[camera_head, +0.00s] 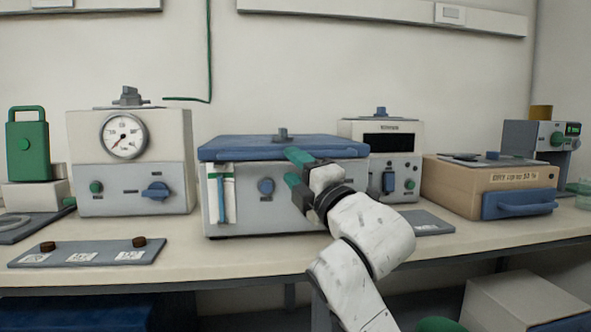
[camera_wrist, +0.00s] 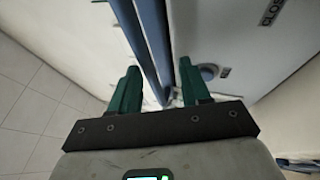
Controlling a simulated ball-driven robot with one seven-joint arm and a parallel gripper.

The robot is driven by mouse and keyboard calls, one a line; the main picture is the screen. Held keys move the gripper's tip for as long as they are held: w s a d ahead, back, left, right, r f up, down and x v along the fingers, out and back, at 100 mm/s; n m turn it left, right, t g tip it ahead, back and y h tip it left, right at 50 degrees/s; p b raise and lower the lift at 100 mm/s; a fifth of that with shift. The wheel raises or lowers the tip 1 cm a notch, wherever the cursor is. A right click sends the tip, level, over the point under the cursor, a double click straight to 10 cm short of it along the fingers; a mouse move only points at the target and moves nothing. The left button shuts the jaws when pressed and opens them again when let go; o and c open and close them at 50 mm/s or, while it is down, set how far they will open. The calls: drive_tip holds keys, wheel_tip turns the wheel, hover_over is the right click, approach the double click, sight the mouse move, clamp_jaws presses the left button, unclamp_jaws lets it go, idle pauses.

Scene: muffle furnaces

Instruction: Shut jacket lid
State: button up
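A blue lid (camera_head: 250,148) lies about level on top of the grey box (camera_head: 255,218) in the middle of the bench; a small grey knob stands on it. I cannot tell whether it is fully seated. My gripper (camera_head: 294,171) is at the box's front, its green fingers apart, one at the lid's front edge and one lower before the front panel. In the wrist view my gripper (camera_wrist: 160,80) is open, with the blue lid edge (camera_wrist: 152,40) running between the finger lines. Whether the fingers touch it is unclear. My arm hides the box's lower right front.
A gauge unit (camera_head: 130,160) stands left of the box, and a white unit with a dark display (camera_head: 390,140) behind right. A tan box with a blue handle (camera_head: 490,185) is further right. A grey plate with two brown knobs (camera_head: 90,252) lies at the front left.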

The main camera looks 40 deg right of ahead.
drive_tip(key=p+v, duration=0.1)
drive_tip(key=v, duration=0.9)
drive_tip(key=shift+s+f, duration=0.15)
drive_tip(key=shift+s, duration=0.1)
drive_tip(key=s+a+f+m+g+y, duration=0.1)
drive_tip(key=a+f+m+g, duration=0.25)
drive_tip(key=f, duration=0.75)
drive_tip(key=a+f+m+g+y, duration=0.1)
drive_tip(key=a+f+m+g, duration=0.2)
drive_tip(key=f, duration=0.8)
drive_tip(key=s+a+f+m+g+y, duration=0.1)
drive_tip(key=f+m+g, duration=0.35)
drive_tip(key=f, duration=0.65)
drive_tip(key=s+a+f+m+g, duration=0.3)
drive_tip(key=s+f+m+g, duration=0.5)
drive_tip(key=s+f, duration=1.25)
wheel_tip(320, 180, up, 35)
drive_tip(key=s+n+g+p, duration=0.1)
drive_tip(key=p, duration=3.3)
drive_tip(key=shift+y, duration=0.3)
drive_tip(key=shift+r, duration=0.1)
